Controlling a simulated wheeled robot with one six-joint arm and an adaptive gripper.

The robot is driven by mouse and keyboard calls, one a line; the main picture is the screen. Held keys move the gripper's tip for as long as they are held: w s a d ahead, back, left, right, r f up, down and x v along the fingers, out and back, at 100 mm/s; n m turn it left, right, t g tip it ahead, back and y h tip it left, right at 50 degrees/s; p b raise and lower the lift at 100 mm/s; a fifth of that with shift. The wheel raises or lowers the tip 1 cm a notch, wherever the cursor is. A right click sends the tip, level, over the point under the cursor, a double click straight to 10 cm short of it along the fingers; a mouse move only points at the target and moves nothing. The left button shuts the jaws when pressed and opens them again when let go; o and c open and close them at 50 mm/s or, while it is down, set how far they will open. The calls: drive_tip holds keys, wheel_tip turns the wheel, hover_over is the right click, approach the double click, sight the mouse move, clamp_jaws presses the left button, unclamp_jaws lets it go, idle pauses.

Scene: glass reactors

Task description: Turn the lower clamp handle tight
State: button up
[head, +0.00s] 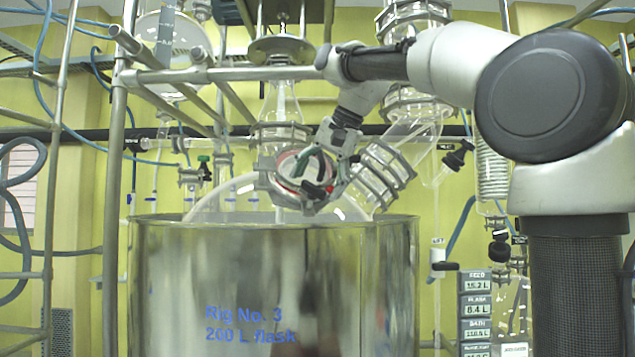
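A round port with a pale reddish disc (290,170) and a metal clamp ring (287,198) sits on top of the glass flask (238,188), in the middle of the head view. A dark handle-like part (315,190) with a small red piece lies at the lower right of this port. I cannot tell for sure whether it is the lower clamp handle. My gripper (325,172) reaches down from the upper right, with its fingers right in front of the port. The fingers overlap the dark and green parts there, so their gap and any contact are hidden.
A large steel bath (270,250) marked "Rig No. 3, 200 L flask" surrounds the flask below. Metal rails (220,76) cross behind and left of my arm. A clamped glass neck (378,178) stands close on the right. A green-handled valve (204,170) is at left.

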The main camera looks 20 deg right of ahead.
drive_tip(key=shift+r, duration=0.1)
drive_tip(key=v, duration=1.1)
drive_tip(key=shift+s+r, duration=0.25)
drive_tip(key=shift+r, duration=0.1)
